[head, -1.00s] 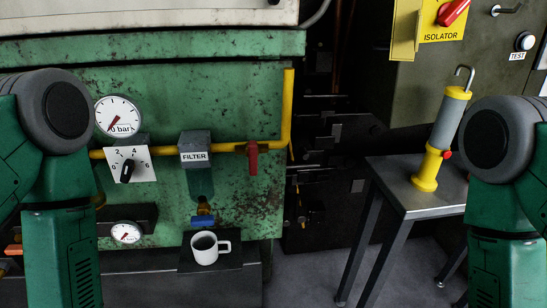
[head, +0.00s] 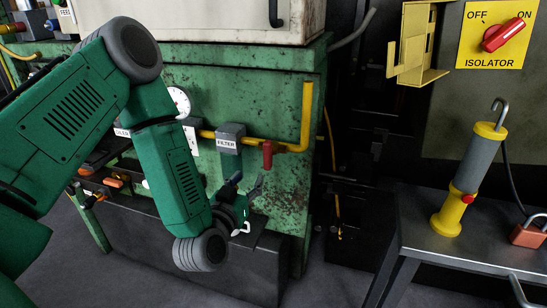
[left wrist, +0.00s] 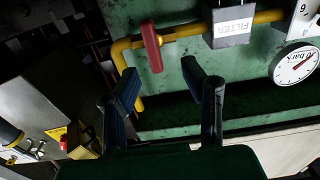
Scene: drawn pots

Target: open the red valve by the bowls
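The red valve handle (head: 267,154) hangs down across the yellow pipe (head: 292,149), to the right of the grey filter head (head: 231,139). The filter's bowl is mostly hidden behind my left arm and gripper. My left gripper (head: 246,187) is below and slightly left of the handle, apart from it. In the left wrist view the picture is upside down; the red handle (left wrist: 151,47) lies beyond the two spread fingertips (left wrist: 160,80). Nothing is between the fingers. My right gripper is out of view.
A round gauge (head: 179,101) is partly covered by my arm. At the right, a yellow-grey lamp (head: 472,175) and a padlock (head: 528,233) are on a metal table (head: 410,232). A red isolator switch (head: 503,36) is above.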

